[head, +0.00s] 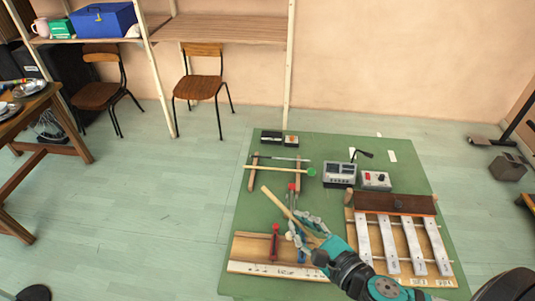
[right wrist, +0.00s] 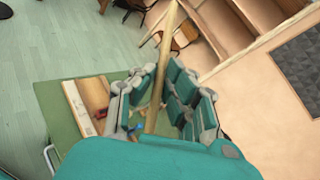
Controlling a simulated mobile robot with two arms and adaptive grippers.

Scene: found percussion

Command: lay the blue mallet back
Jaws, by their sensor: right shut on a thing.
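My right gripper (head: 306,232) is shut on the pale wooden handle (head: 278,203) of a mallet, above the green mat (head: 340,150). The handle slants up and left from the fingers and also shows between them in the right wrist view (right wrist: 164,45). I cannot make out the mallet's head. A small blue part (head: 299,252) shows just below the fingers; I cannot tell whether it belongs to the mallet. Two wooden rests (head: 253,173) stand at the mat's upper left, bearing a green-headed mallet (head: 278,169) and a thin dark rod (head: 279,158). My left gripper is not in view.
A wooden frame (head: 240,267) with a red clamp-like part (head: 275,240) lies left of my gripper. A xylophone-like set of metal bars (head: 384,243) is at the right. A grey device (head: 340,174) and a smaller box (head: 376,180) stand behind. The mat's left strip is clear.

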